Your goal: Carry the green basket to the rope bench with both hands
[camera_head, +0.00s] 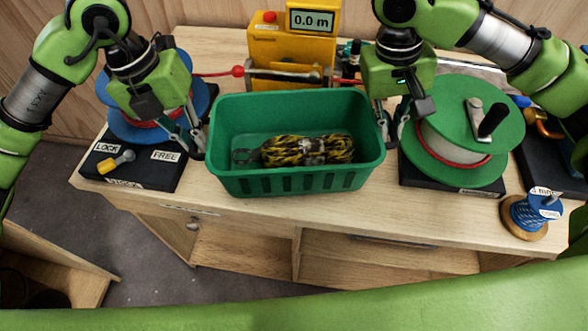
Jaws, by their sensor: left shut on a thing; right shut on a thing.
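The green basket (294,182) is at the middle of the wooden bench (440,210), near its front edge; whether it rests on the top or hangs just above it I cannot tell. A yellow and black rope bundle (305,150) lies inside it. My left gripper (200,150) is shut at the basket's left end. My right gripper (387,143) is shut at its right end. The exact contact of the fingers with the rim is partly hidden.
A yellow device reading 0.0 m (283,60) stands behind the basket. A blue reel (132,122) and a LOCK/FREE plate (127,165) are left. A green reel (468,120) and a small blue spool (532,215) are right. A lower wooden unit (60,255) stands at front left.

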